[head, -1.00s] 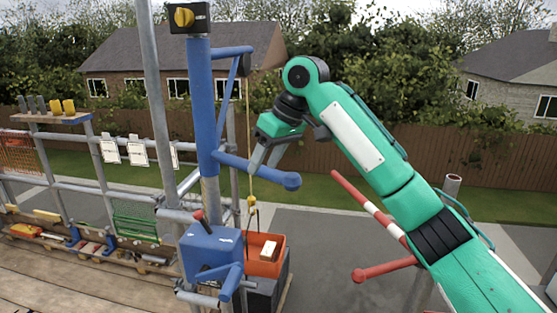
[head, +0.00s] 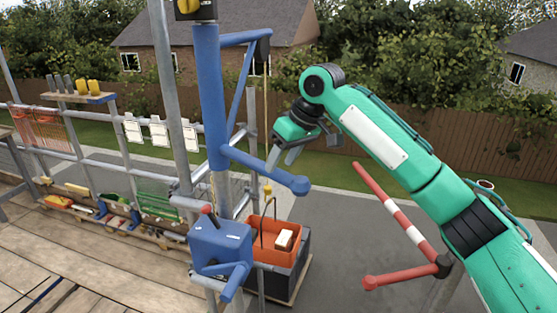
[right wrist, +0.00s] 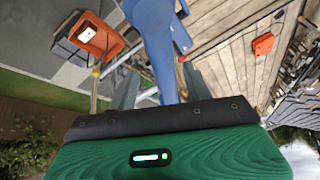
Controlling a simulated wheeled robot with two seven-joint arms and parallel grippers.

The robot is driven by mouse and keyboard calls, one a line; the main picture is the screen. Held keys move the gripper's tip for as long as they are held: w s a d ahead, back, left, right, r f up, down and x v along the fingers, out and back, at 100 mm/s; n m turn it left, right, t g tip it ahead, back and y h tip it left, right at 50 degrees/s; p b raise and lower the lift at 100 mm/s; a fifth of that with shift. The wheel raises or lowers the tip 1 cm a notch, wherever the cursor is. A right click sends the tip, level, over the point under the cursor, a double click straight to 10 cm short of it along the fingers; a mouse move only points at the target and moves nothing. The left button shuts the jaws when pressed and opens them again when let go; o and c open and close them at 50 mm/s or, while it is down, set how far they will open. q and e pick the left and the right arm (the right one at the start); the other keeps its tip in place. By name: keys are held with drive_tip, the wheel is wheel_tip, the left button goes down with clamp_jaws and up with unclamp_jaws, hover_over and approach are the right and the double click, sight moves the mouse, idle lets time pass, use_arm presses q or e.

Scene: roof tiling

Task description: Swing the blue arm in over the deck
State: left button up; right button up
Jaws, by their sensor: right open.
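The blue arm tops a blue post (head: 209,95): a short jib (head: 243,38) with a slanted brace, a rope hanging from its end. Lower on the post, a blue push bar (head: 258,168) ends in a round knob and points right. The jib hangs out over the paving side, above an orange crate (head: 266,237). My right gripper (head: 282,157) is open just above the push bar, close to its knob end. In the right wrist view, the blue bar (right wrist: 158,50) lies between the open fingers; I cannot tell whether they touch it. My left gripper is not in view.
The wooden deck (head: 95,265) is at the lower left, edged by grey scaffold rails. A blue winch box (head: 220,243) with a crank sits low on the post. A red and white barrier bar (head: 390,207) slants below my right arm. Grey scaffold poles stand beside the post.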

drive_tip(key=shift+a+f, duration=0.6)
drive_tip(key=shift+f, duration=0.2)
drive_tip(key=shift+a+f+p, duration=0.1)
drive_tip(key=shift+f+p, duration=0.15)
drive_tip(key=shift+p, duration=0.05)
drive_tip(key=shift+w+f, duration=0.15)
drive_tip(key=shift+f, duration=0.05)
drive_tip(key=shift+c, duration=0.4)
clamp_jaws()
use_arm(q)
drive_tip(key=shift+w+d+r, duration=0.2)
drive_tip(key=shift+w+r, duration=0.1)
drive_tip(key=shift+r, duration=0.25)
